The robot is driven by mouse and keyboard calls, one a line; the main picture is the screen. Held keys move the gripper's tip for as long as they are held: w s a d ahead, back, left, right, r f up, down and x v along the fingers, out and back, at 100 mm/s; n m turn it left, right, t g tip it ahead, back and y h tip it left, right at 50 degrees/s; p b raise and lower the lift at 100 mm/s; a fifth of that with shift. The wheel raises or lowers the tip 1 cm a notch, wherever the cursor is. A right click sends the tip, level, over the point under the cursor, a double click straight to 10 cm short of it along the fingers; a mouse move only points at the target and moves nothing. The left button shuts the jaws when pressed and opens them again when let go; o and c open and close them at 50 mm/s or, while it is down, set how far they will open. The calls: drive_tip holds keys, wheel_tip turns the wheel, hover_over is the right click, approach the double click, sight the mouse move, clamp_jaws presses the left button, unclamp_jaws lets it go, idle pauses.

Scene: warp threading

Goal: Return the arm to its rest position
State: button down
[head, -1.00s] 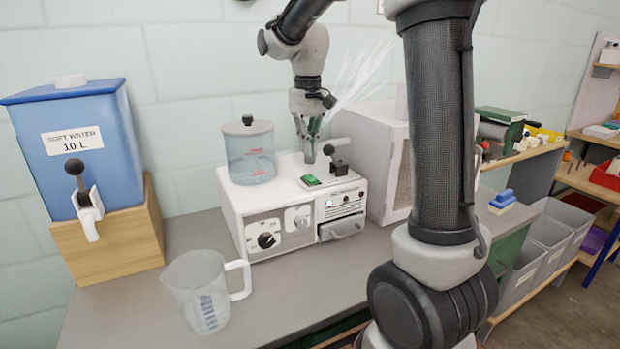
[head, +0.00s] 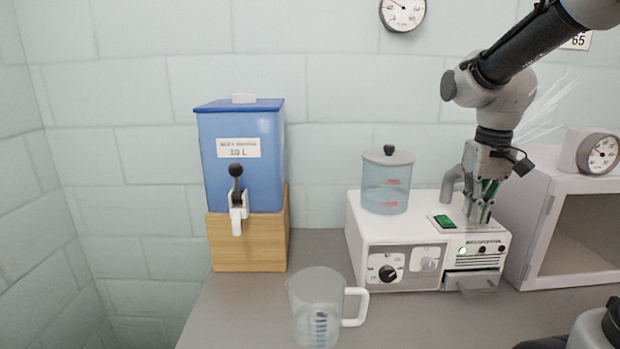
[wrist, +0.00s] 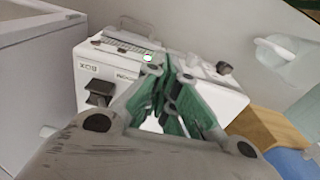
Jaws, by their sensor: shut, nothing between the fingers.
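My gripper (head: 481,205) points down over the right part of the white machine (head: 410,250) in the head view. It is shut and empty, with its green-lined fingers together; the shut fingers also show in the wrist view (wrist: 172,75). The fingertips are at or just above the machine's top, beside a grey spout; I cannot tell whether they touch it. My arm (head: 530,50) comes in from the upper right, with its upper part out of the frame.
A clear tank (head: 388,188) with a lid stands on the machine's left. A white cabinet (head: 530,225) with a gauge (head: 598,153) stands close on the right. A blue water dispenser (head: 240,160) on a wooden block (head: 248,240) and a clear jug (head: 318,305) stand left on the grey counter (head: 235,310).

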drive_tip(key=s+r+t, duration=0.1)
drive_tip(key=s+t, duration=0.1)
drive_tip(key=s, duration=0.5)
drive_tip(key=s+d+r+t, duration=0.1)
drive_tip(key=s, duration=0.6)
drive_tip(key=shift+s+d+r+t, duration=0.25)
drive_tip(key=shift+s+t, duration=0.05)
drive_tip(key=shift+t, duration=0.1)
drive_tip(key=shift+f, duration=0.1)
drive_tip(key=w+a+r+n+g, duration=0.2)
drive_tip(key=w+r+n, duration=0.1)
drive_tip(key=w+n, duration=0.5)
drive_tip(key=w+a+r+n+g, duration=0.2)
drive_tip(key=w+r+n, duration=0.2)
drive_tip(key=w+n, duration=0.5)
drive_tip(key=shift+w+a+n, duration=0.15)
drive_tip(key=shift+w+n, duration=0.15)
drive_tip(key=shift+w, duration=2.45)
